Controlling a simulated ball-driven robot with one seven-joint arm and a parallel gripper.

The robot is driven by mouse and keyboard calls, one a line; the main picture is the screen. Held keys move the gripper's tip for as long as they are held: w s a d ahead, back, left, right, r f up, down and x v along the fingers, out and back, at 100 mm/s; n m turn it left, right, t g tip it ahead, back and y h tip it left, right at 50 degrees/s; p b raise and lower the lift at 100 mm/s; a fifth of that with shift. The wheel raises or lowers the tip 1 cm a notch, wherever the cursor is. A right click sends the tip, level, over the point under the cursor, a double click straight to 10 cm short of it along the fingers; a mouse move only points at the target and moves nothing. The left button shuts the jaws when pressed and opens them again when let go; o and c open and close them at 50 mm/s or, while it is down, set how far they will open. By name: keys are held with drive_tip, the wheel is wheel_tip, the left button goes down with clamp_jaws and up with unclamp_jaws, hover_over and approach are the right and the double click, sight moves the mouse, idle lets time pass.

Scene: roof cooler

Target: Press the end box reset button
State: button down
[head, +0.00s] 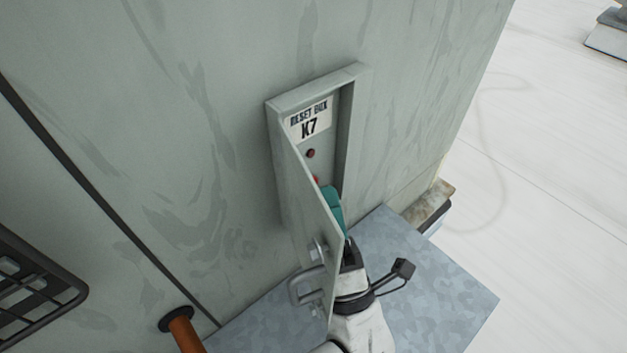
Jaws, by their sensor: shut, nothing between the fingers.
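The reset box (317,83), labelled "RESET BOX K7", is set in a grey-green wall panel. Its door (312,205) stands partly open, with a handle on its outer face. Inside, below the label, is a small dark red button or lamp (311,153). A brighter red part (316,180) lies lower and is partly hidden by the door edge. My gripper (332,195) is shut and empty, its teal fingers reaching into the lower box opening behind the door. Their tips are close to the brighter red part; I cannot tell whether they touch it.
The open door stands just left of my gripper and hides the lower part of the box. A galvanised metal surface (435,285) lies below. An orange pipe or handle (183,328) and a black wire rack (35,290) are at lower left. Pale roof floor (540,150) is clear at right.

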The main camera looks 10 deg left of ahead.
drive_tip(key=s+d, duration=0.3)
drive_tip(key=d, duration=0.1)
drive_tip(key=shift+s+d, duration=0.35)
drive_tip(key=shift+s, duration=0.05)
idle(1.3)
